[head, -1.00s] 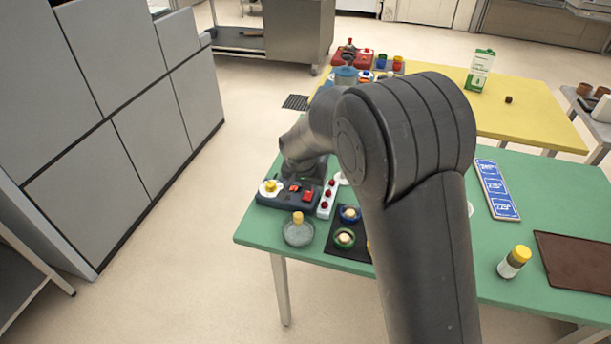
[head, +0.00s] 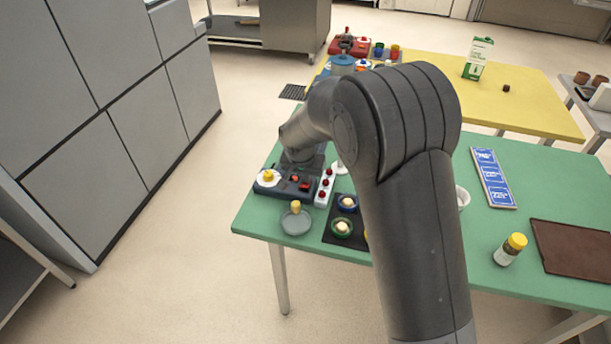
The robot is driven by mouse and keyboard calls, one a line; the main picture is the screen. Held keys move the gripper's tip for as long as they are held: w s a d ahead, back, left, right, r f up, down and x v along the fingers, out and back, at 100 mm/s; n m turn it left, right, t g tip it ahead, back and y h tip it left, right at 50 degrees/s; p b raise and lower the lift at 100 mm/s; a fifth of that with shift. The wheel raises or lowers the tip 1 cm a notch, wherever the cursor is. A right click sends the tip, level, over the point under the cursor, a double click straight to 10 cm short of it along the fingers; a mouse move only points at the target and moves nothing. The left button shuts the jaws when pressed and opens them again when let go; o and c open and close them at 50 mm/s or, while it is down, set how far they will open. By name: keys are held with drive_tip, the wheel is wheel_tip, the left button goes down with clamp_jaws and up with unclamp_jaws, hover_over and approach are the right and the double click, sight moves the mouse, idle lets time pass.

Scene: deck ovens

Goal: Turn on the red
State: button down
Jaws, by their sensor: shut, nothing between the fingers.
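A dark control box (head: 267,190) sits at the left end of the green table. It has a yellow knob (head: 268,175) on a white dial and two red controls, one (head: 294,178) in the middle and one (head: 304,187) toward the right. A white strip (head: 322,196) with several red buttons lies against its right side. A red device (head: 336,46) stands at the far end of the yellow table. My gripper (head: 303,163) is shut and empty, pointing down at the back of the control box. Its fingertips are hard to make out, and whether they touch the box cannot be told.
Close by are a glass dish (head: 296,223) with a yellow-topped piece and a black mat (head: 338,240) with blue and green rings. A shaker (head: 510,249), a brown board (head: 575,248) and a blue sign (head: 492,178) lie right. Grey cabinets (head: 110,150) stand left.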

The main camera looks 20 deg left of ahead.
drive_tip(key=shift+s+f, duration=0.1)
drive_tip(key=shift+s, duration=0.05)
drive_tip(key=shift+s, duration=0.8)
drive_tip(key=v, duration=1.4)
drive_tip(key=shift+s, duration=0.4)
drive_tip(key=shift+f, duration=0.1)
